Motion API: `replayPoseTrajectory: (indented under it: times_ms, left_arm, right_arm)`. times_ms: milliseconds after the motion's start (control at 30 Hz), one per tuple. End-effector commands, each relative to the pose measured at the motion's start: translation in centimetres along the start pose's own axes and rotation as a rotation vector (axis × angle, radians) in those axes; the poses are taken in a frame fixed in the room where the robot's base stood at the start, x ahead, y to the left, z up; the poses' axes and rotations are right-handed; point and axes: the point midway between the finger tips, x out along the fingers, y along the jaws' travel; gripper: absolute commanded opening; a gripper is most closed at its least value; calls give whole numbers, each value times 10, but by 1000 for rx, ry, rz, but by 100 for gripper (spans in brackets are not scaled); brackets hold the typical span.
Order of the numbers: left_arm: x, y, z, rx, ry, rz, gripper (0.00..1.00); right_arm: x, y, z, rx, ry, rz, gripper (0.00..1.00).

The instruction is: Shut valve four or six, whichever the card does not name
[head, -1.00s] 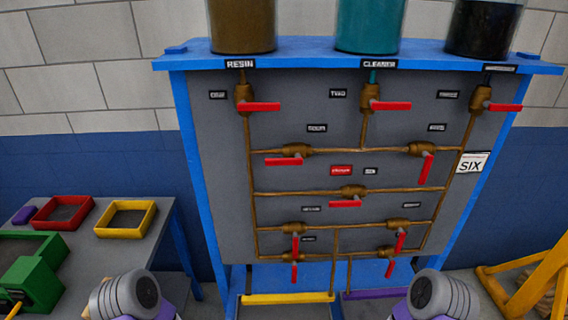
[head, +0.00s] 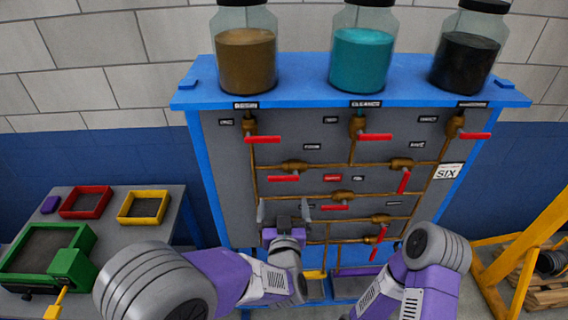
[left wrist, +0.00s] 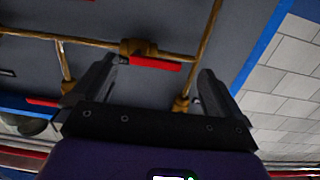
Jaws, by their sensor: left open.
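My left gripper (head: 284,211) is open and empty before the lower left panel, hiding valves there. Its fingers (left wrist: 152,88) show in the left wrist view. My right gripper is out of view.
Jars of brown (head: 246,60), teal (head: 362,58) and dark (head: 466,58) contents stand on the blue top ledge. A side table at left holds red (head: 86,215) and yellow (head: 143,221) trays and a green box (head: 72,266). A yellow frame (head: 520,240) stands at right.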

Motion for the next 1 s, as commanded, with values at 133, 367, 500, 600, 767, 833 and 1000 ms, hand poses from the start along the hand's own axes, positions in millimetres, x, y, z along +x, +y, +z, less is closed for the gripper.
replayPoseTrajectory:
  times_ms: [133, 367, 500, 600, 767, 833, 1000]
  left_arm:
    - [-4, 4, -29, -5, 53, -15, 100]
    - [25, 3, -30, -4, 54, -19, 100]
    - [47, 3, -31, -4, 54, -17, 100]
    - [59, 3, -32, -5, 54, -16, 100]
    - [68, 3, -32, -5, 55, -14, 100]
    - [69, 3, -32, -5, 54, -14, 100]
    - [69, 3, -31, -5, 54, -14, 100]
  right_arm:
    - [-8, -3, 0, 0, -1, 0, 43]
    - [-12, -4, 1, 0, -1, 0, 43]
    - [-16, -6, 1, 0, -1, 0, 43]
    - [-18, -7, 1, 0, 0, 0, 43]
    - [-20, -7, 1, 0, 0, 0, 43]
    - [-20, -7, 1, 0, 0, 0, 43]
    - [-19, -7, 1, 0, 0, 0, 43]
